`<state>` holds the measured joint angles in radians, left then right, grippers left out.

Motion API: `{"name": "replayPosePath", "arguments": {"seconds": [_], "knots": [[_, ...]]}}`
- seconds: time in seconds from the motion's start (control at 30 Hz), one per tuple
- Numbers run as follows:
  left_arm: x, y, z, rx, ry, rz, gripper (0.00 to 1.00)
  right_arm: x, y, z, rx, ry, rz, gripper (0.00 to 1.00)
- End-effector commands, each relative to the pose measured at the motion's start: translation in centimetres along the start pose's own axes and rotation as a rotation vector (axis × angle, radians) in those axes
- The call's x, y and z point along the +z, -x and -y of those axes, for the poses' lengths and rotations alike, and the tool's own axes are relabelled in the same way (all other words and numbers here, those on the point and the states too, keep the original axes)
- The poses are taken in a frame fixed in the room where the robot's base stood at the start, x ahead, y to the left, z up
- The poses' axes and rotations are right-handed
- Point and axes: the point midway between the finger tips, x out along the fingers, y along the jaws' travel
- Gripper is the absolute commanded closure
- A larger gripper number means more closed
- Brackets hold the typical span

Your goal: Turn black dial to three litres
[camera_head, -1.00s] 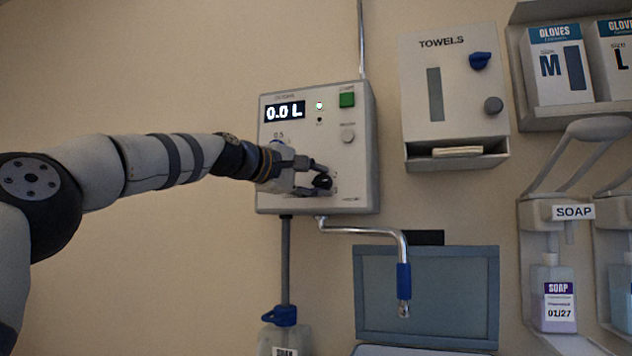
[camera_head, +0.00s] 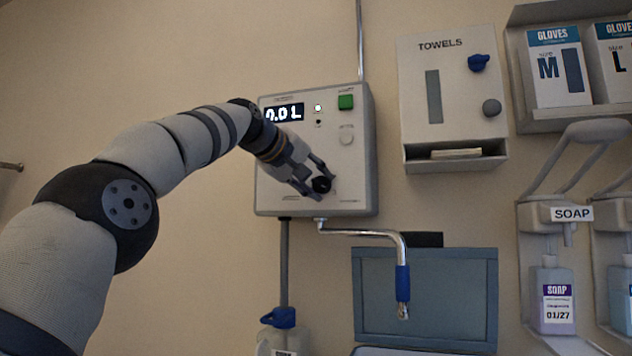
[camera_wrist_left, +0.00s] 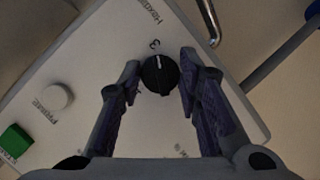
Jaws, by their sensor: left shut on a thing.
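The black dial (camera_head: 321,185) is on the lower front of the grey wall dispenser (camera_head: 345,205). In the left wrist view the dial (camera_wrist_left: 160,76) shows a white pointer line turned roughly toward a printed 3. My left gripper (camera_head: 319,186) is shut on the dial, with one finger on each side of it; the fingers also show in the left wrist view (camera_wrist_left: 160,69). The dispenser's display (camera_head: 284,114) reads 0.0 L, partly covered by my arm. Other dial markings are hidden or too small to read. My right gripper is not in view.
The dispenser has a green button (camera_head: 346,102) and a round white button (camera_head: 346,134) above the dial. A bent metal spout (camera_head: 370,233) with a blue tip runs below it. A towel box (camera_head: 455,95), glove boxes (camera_head: 560,66) and a soap dispenser (camera_head: 556,295) are to the right.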

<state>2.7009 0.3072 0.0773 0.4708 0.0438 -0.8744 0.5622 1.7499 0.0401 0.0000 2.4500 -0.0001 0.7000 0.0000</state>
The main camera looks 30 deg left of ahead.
Motion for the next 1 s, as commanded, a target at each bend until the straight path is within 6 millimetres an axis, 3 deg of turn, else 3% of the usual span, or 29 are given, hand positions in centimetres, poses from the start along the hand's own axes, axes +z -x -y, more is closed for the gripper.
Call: {"name": "replayPosePath", "arguments": {"seconds": [0.57,0.6,0.67,1.0], "knots": [[-0.13,0.04,-0.02,-0.009,-0.024,-0.006,0.96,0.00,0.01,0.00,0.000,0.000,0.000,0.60],[-0.13,0.04,-0.02,-0.009,-0.024,-0.006,0.60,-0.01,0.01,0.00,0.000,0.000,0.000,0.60],[-0.12,0.04,-0.02,-0.009,-0.023,-0.006,0.49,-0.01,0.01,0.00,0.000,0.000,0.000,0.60],[-0.05,0.04,0.03,0.001,0.001,0.000,0.49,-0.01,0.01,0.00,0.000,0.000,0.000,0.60]]}}
